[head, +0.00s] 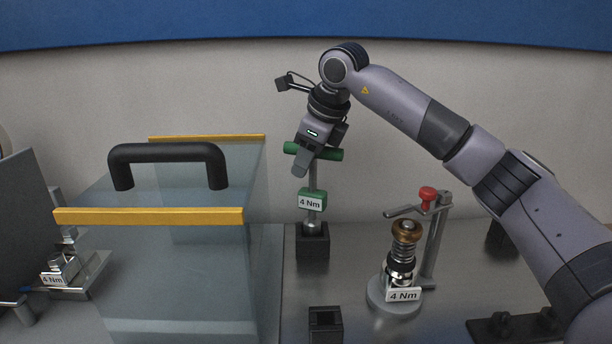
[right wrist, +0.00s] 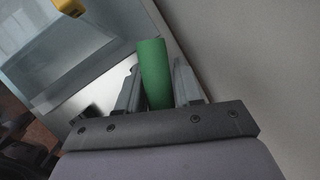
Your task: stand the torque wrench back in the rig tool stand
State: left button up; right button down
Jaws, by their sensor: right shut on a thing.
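The torque wrench has a green T-handle (head: 330,154), a thin grey shaft and a green-and-white "4 Nm" tag (head: 312,201). It is upright, with its silver lower end at the top of a black block-shaped stand (head: 312,243). I cannot tell how deep the end sits in the block. My right gripper (head: 303,160) is shut on the green handle from above. In the right wrist view the green handle (right wrist: 153,75) is between the two fingers (right wrist: 158,85). My left gripper is not in view.
A second black block (head: 325,325) stands nearer the front. To the right is a round-based fixture (head: 394,300) with a spring stack, red knob and "4 Nm" label. A clear guard with a black handle (head: 167,152) and yellow edges (head: 150,216) stands left, near another "4 Nm" fitting (head: 75,270).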

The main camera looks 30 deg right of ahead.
aim_at(306, 189)
jog(key=shift+f, duration=1.65)
jog(key=shift+f, duration=0.2)
jog(key=c, duration=0.8)
grip_release()
jog(key=shift+o, duration=0.2)
jog(key=shift+r, duration=0.1)
jog(key=shift+r, duration=0.25)
jog(key=v, duration=1.1)
jog(key=shift+s+r, duration=0.25)
jog(key=shift+r, duration=0.05)
